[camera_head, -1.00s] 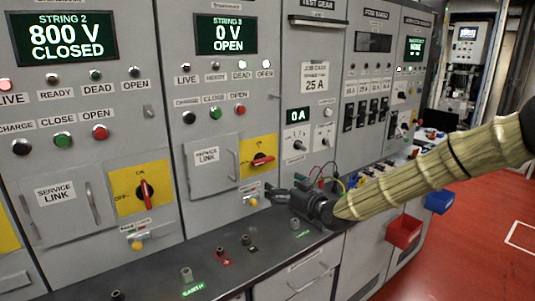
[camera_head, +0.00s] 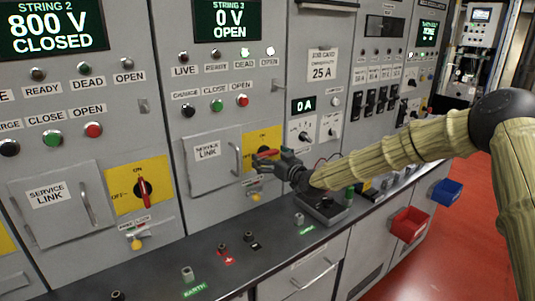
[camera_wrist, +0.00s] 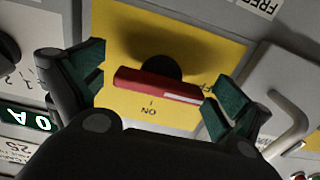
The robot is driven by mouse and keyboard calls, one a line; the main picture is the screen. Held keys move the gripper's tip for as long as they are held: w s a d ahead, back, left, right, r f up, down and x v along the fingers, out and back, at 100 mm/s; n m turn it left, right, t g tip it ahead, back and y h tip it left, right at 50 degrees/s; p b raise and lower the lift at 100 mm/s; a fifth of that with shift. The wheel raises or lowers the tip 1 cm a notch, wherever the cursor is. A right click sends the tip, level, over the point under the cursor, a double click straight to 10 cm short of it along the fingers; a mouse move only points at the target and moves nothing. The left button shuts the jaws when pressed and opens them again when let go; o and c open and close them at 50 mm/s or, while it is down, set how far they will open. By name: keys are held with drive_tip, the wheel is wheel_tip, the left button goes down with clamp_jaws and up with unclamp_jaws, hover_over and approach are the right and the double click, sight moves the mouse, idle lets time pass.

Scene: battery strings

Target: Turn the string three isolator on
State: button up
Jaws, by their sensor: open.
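The string three isolator is a red rotary handle (camera_head: 267,154) on a yellow plate (camera_head: 255,138), below the string 3 display (camera_head: 227,19), which reads 0 V OPEN. The handle lies roughly horizontal in the head view. In the wrist view the red handle (camera_wrist: 159,86) sits between my two green-padded fingers, with the ON mark beside it. My gripper (camera_head: 264,165) is open just in front of the handle; in the wrist view the open gripper (camera_wrist: 157,90) straddles its two ends, with small gaps showing. My gripper hides the lower part of the plate in the head view.
The service link door handle (camera_head: 236,160) stands out left of the isolator; it also shows close to a finger in the wrist view (camera_wrist: 285,110). The string 2 isolator (camera_head: 144,190) is further left. A dark ledge (camera_head: 270,238) with terminals runs below my gripper.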

drive_tip(key=shift+w+a, duration=0.2)
drive_tip(key=shift+w, duration=0.4)
drive_tip(key=shift+s+r, duration=0.8)
drive_tip(key=shift+s, duration=0.15)
drive_tip(key=shift+w+f, duration=0.5)
drive_tip(key=c, duration=0.6)
drive_tip(key=shift+w+f, duration=0.15)
drive_tip(key=shift+c, duration=1.4)
drive_tip(key=shift+a, duration=0.1)
